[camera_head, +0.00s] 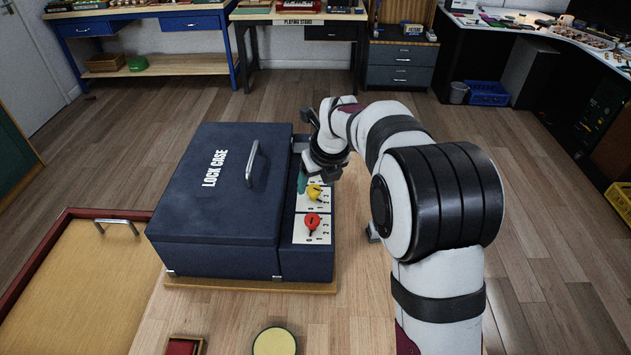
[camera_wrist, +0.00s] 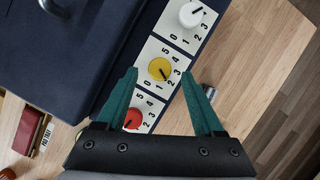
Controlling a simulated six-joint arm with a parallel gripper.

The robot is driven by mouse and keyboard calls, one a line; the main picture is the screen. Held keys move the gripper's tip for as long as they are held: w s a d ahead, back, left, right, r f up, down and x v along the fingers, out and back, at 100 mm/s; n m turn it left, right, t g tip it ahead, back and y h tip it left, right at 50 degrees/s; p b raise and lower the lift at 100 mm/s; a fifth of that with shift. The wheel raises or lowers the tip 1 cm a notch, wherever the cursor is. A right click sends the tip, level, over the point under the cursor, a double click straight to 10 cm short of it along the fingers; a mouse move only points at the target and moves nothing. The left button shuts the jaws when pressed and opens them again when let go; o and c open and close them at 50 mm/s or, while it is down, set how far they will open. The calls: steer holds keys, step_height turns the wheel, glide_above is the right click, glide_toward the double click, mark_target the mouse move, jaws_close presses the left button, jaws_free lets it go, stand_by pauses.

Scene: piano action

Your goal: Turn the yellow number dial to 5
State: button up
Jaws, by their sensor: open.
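The yellow number dial (camera_wrist: 159,68) is the middle of three dials on a white panel. In the wrist view its dark pointer mark seems to point to the lower right, near 2; I cannot read it exactly. The dial also shows in the head view (camera_head: 314,193), partly hidden by my gripper. My gripper (camera_wrist: 160,73) is open and empty, with its teal fingertips on either side of the yellow dial in the wrist view. I see gaps between the fingers and the dial. How high the tips are above the panel is hard to tell.
A red dial (camera_wrist: 133,119) sits on one side of the yellow dial and a white dial (camera_wrist: 191,15) on the other. The dark blue lock case (camera_head: 215,200) with its lid handle stands left of the dials. A wooden tray (camera_head: 75,270) lies at the left.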

steer(key=shift+x, duration=1.15)
jaws_close()
